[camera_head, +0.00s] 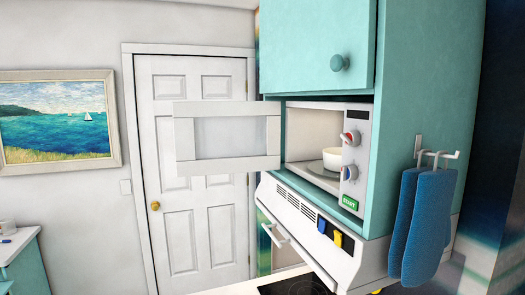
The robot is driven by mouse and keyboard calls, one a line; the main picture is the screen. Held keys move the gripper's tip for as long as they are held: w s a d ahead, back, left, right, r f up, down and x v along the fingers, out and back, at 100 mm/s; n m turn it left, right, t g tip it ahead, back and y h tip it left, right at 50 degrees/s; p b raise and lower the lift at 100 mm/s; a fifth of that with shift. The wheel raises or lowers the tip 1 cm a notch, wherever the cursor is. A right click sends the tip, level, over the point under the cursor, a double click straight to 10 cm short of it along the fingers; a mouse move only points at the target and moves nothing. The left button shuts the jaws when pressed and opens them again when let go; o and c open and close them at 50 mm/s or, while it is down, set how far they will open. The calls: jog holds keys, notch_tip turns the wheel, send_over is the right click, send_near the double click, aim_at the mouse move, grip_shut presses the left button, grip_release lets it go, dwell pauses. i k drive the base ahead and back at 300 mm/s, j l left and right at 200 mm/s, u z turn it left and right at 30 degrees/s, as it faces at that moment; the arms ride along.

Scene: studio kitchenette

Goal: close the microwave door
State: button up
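The microwave (356,165) sits in a teal cabinet at the right of the head view. Its white-framed door (226,107) stands wide open, swung out to the left, with a pale window in it. A white bowl (332,160) sits inside the microwave on the turntable (314,172). The control panel has two knobs and a green START button (350,203). My gripper and arm are not in view.
A teal upper cabinet (308,50) with a round knob is above the microwave. A white range hood (312,228) is below it, with a bar handle (272,234) at its left. Blue oven mitts (428,225) hang at right. A closed white room door (195,215) stands behind.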

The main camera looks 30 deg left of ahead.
aim_at(211, 138)
jog(key=k+j, duration=0.2)
jog(key=j, duration=0.2)
jog(key=k+j+z, duration=0.1)
jog(key=k+j, duration=0.15)
jog(key=j, duration=0.2)
jog(key=k+j, duration=0.2)
jog(key=j, duration=0.2)
jog(key=k+j+z, duration=0.1)
jog(key=k+j, duration=0.15)
jog(key=j, duration=0.15)
jog(key=k+j+z, duration=0.3)
jog(key=k+j, duration=0.3)
jog(key=j, duration=0.25)
jog(key=k+j+z, duration=0.3)
jog(key=k+j, duration=0.35)
jog(key=j+z, duration=0.1)
jog(key=j, duration=0.35)
jog(key=k+j+z, duration=0.15)
jog(key=j, duration=0.35)
jog(key=j+z, duration=0.1)
jog(key=j, duration=0.35)
jog(key=k+j+z, duration=0.1)
jog(key=j, duration=0.35)
jog(key=k+j+z, duration=0.15)
jog(key=j, duration=0.3)
jog(key=j+z, duration=0.45)
jog(key=j, duration=2.5)
